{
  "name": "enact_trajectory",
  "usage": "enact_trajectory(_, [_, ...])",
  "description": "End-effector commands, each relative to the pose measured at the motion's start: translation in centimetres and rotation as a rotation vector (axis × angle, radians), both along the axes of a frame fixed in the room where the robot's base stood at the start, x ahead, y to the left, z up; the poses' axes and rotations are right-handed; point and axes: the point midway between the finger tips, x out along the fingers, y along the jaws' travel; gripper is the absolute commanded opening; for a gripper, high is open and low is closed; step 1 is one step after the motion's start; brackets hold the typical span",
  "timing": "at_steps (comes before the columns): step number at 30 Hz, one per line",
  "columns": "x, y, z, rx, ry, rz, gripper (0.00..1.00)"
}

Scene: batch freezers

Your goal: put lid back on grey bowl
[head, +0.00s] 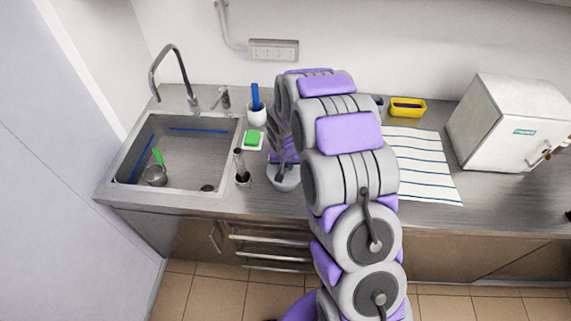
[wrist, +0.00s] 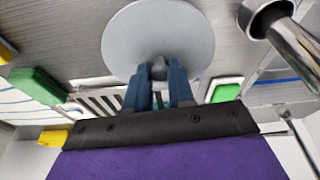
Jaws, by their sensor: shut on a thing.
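A light grey bowl (head: 284,179) stands on the steel counter right of the sink, partly behind my arm. My gripper (head: 283,160) points down right over it. In the wrist view, a round, flat grey lid (wrist: 125,45) fills the top middle. My gripper (wrist: 159,75) is shut on the dark knob at the lid's centre. The lid hides whatever is beneath it in the wrist view, so I cannot tell whether it touches the bowl's rim.
The sink (head: 185,125) is left; a striped cloth (head: 425,165) and white box freezer (head: 505,125) are right.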

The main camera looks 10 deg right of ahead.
Motion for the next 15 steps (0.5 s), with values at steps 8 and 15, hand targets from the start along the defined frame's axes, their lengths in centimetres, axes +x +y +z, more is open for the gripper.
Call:
enact_trajectory(8, [0.0,0.13,-0.05,0.0,0.0,0.001,0.0])
enact_trajectory(15, [0.01,0.13,-0.04,0.0,0.0,0.001,0.25])
